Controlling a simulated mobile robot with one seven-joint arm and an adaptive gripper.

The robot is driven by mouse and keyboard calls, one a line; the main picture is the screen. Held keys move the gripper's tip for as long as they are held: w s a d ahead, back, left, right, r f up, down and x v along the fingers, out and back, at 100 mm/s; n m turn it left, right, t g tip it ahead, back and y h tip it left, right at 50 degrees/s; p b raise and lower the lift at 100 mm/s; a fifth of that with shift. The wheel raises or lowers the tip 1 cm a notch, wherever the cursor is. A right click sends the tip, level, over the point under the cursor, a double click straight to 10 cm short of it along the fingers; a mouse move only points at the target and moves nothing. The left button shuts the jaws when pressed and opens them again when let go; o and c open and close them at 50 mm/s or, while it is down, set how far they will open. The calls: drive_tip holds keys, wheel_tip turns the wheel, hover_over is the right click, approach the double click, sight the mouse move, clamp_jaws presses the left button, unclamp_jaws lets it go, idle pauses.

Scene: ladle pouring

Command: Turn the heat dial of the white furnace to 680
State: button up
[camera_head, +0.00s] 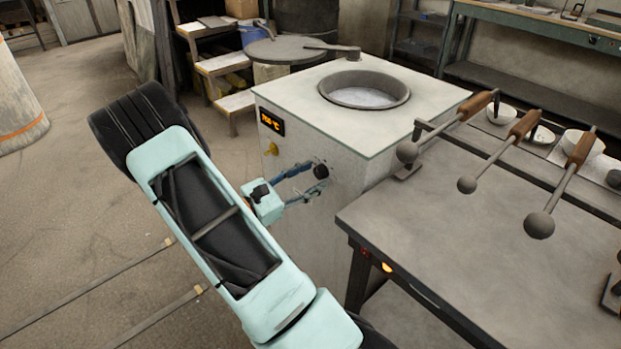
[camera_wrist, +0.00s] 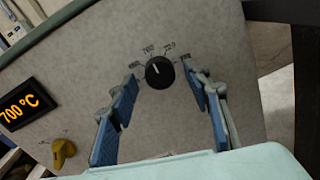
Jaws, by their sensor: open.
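The white furnace (camera_head: 310,126) stands at the centre of the head view. Its black round heat dial (camera_head: 321,171) is on the front face and shows clearly in the wrist view (camera_wrist: 159,73). Small numbers are printed around the dial's upper side, too small to read surely. The dial's white mark points up, slightly left. The display (camera_wrist: 28,104) reads 700 °C in orange; it also shows in the head view (camera_head: 271,122). My gripper (camera_head: 314,177) is open, with one blue-padded finger on each side of the dial in the wrist view (camera_wrist: 161,80). Contact is not visible.
A yellow knob (camera_wrist: 63,152) sits below the display. A grey table (camera_head: 480,215) with several long-handled ladles (camera_head: 467,185) stands close right of the dial. The furnace's open crucible (camera_head: 364,91) is on top. Floor at left is mostly free.

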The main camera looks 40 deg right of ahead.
drive_tip(key=c, duration=1.2)
drive_tip(key=shift+o, duration=0.2)
drive_tip(key=shift+r+n+p, duration=0.1)
drive_tip(key=shift+n+p, duration=0.3)
drive_tip(key=shift+p, duration=0.15)
drive_tip(key=n+p, duration=0.2)
drive_tip(key=p, duration=0.1)
drive_tip(key=shift+r+n, duration=0.1)
drive_tip(key=shift+n, duration=0.3)
drive_tip(key=n+p, duration=0.3)
drive_tip(key=n, duration=0.2)
drive_tip(key=shift+f, duration=0.2)
drive_tip(key=shift+f+n, duration=0.1)
drive_tip(key=shift+n, duration=0.2)
drive_tip(key=o, duration=1.2)
drive_tip(key=shift+h, duration=0.3)
drive_tip(key=shift+c, duration=0.2)
